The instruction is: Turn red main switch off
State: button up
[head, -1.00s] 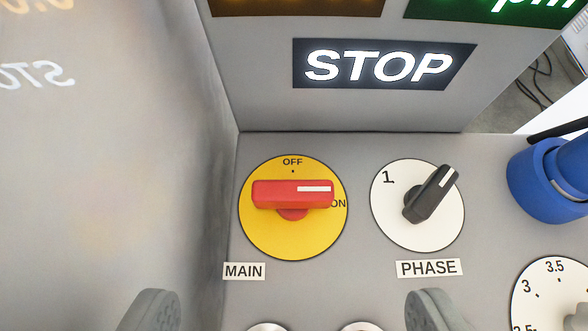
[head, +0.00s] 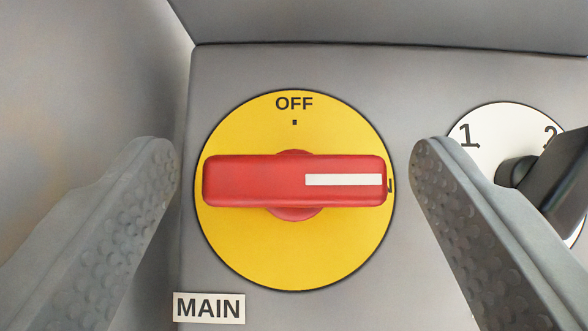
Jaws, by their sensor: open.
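The red main switch (head: 250,181) is a bar handle lying level across a round yellow plate (head: 293,257). The white stripe on its right half points right, over the ON mark, which is mostly covered. The OFF mark (head: 294,103) with a small dot is at the top of the plate. My gripper (head: 294,155) is open. Its two grey fingers stand left and right of the yellow plate, with the red handle between them and a gap on each side. Nothing is held.
A MAIN label (head: 209,307) is below the plate. A white PHASE dial (head: 495,120) with a black knob (head: 550,180) is close behind my right finger. A grey side wall (head: 90,80) rises close to my left finger.

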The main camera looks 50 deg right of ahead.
jog(key=c, duration=1)
jog(key=shift+n, duration=0.3)
jog(key=shift+s+d+n+t+y, duration=0.1)
jog(key=shift+n+t+y, duration=0.45)
jog(key=shift+n, duration=0.3)
jog(key=shift+s+d+n+t+y, duration=0.1)
jog(key=shift+n+t+y, duration=0.4)
jog(key=shift+n, duration=0.35)
jog(key=n+y, duration=0.1)
jog(key=n+t+y, duration=0.1)
jog(key=n, duration=0.1)
jog(key=n+y, duration=0.2)
jog(key=shift+d, duration=0.25)
jog(key=n+y, duration=0.1)
jog(key=n, duration=0.1)
jog(key=n+y, duration=0.2)
jog(key=shift+d+n, duration=0.2)
jog(key=shift+n, duration=0.1)
jog(key=n+y, duration=0.1)
jog(key=n, duration=0.1)
jog(key=n+g+y, duration=0.1)
jog(key=n+y, duration=0.1)
jog(key=shift+w+d+g, duration=0.1)
jog(key=shift+d+g, duration=0.05)
jog(key=shift+g, duration=0.1)
jog(key=shift+n+y, duration=0.25)
jog(key=shift+n, duration=0.05)
